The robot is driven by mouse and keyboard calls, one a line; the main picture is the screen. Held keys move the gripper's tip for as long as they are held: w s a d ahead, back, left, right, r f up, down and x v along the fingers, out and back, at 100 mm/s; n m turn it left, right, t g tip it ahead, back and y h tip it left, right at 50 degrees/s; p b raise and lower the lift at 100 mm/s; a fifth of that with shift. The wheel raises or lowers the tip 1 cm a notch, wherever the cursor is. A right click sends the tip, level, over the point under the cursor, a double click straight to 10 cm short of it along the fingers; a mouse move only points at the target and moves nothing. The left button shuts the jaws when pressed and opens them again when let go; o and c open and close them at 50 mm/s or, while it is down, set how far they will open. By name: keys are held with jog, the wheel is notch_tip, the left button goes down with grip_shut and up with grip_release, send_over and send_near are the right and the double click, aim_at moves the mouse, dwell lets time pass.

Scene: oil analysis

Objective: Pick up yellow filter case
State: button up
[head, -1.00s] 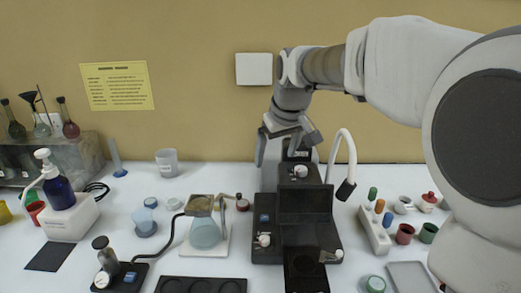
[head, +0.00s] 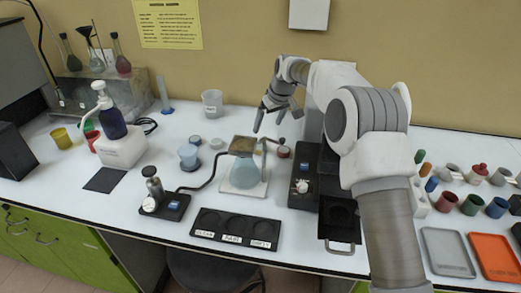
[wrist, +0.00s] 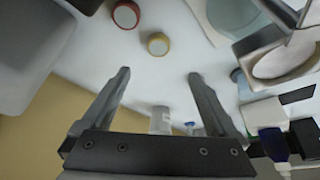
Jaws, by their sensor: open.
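A small round yellow case (wrist: 158,44) with a pale top lies on the white bench in the wrist view, ahead of my fingertips and roughly centred between them. A red case (wrist: 126,14) with a pale top lies close by; it also shows in the head view (head: 283,152), beside the flask stand. I cannot clearly make out the yellow case in the head view. My gripper (head: 268,122) is above the back of the bench, behind the flask, with its fingers pointing down. In the wrist view my gripper (wrist: 158,76) is open and empty, its fingers apart from both cases.
The flask (head: 246,172) with its tubing stands close to my gripper. A dark instrument (head: 304,187) is to its right. A beaker (head: 212,103) stands near the wall, and a blue pump bottle (head: 112,124) is further left. A black labelled tray (head: 236,228) lies in front.

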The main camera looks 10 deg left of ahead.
send_over(260, 146)
jog(key=s+d, duration=0.2)
notch_tip(260, 146, down, 7)
jog(key=shift+s+a+f, duration=0.1)
jog(key=shift+s+a, duration=0.05)
jog(key=shift+d+x, duration=0.2)
jog(key=shift+x, duration=2.45)
jog(key=c, duration=1.4)
